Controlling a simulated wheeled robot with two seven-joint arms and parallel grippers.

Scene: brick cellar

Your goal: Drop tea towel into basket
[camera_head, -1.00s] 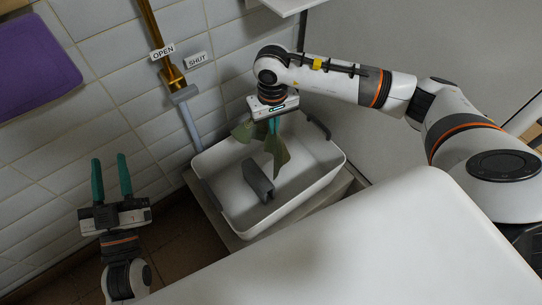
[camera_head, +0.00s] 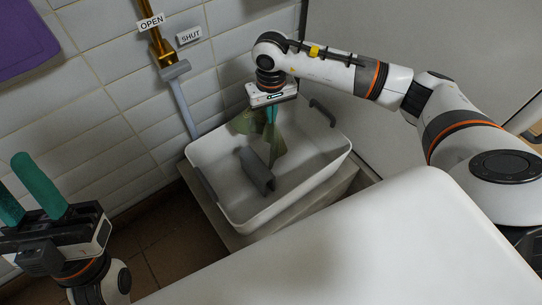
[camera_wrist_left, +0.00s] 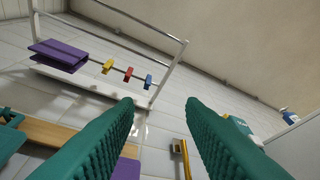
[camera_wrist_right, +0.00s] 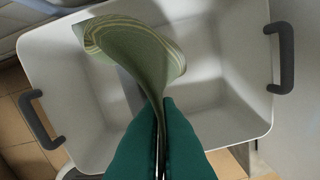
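The green tea towel (camera_head: 247,124) with pale stripes hangs from my right gripper (camera_head: 271,112) over the white basket (camera_head: 225,155). In the right wrist view the towel (camera_wrist_right: 135,48) is pinched between the green fingertips (camera_wrist_right: 162,105) and spreads out above the basket (camera_wrist_right: 65,65). In the head view its lower end hangs inside the basket's rim; whether it touches the floor of the basket cannot be told. My left gripper (camera_head: 40,188) is open and empty at the lower left, away from the basket. Its spread fingers also show in the left wrist view (camera_wrist_left: 160,115).
The basket has dark grey handles (camera_head: 322,112) and stands on a low grey platform (camera_head: 335,187). A white surface (camera_head: 330,245) fills the front. A brass pipe with OPEN (camera_head: 150,22) and SHUT labels runs on the tiled wall. A purple cloth (camera_head: 22,40) hangs at upper left.

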